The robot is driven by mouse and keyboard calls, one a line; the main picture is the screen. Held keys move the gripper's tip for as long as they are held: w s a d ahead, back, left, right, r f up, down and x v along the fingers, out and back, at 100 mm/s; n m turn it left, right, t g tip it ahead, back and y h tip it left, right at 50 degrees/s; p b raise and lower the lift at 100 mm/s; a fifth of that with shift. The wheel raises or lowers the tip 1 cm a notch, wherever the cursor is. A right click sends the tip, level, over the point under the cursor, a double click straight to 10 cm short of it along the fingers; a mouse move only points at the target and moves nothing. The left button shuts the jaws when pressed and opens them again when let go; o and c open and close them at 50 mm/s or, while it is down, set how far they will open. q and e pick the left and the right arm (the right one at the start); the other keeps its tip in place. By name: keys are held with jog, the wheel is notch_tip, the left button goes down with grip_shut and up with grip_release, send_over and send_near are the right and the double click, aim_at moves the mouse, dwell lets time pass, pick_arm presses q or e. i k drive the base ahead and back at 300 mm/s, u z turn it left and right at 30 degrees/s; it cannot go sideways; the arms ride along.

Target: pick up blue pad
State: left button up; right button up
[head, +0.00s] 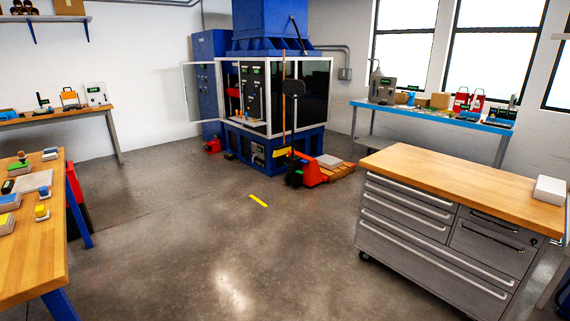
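Neither of my grippers is in view. Several small items lie on the wooden bench at the left. One is a flat block with blue on it (9,201) near the left picture edge.
The wooden bench (30,262) with blue legs stands close at left. A steel drawer cabinet (430,225) with a wooden top stands at right. A blue machine (270,145) and a red pallet jack (312,172) are at the back.

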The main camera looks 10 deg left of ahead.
aim_at(44, 191)
jog(key=u, duration=0.25)
jog(key=i, duration=2.9)
jog(key=u, duration=0.65)
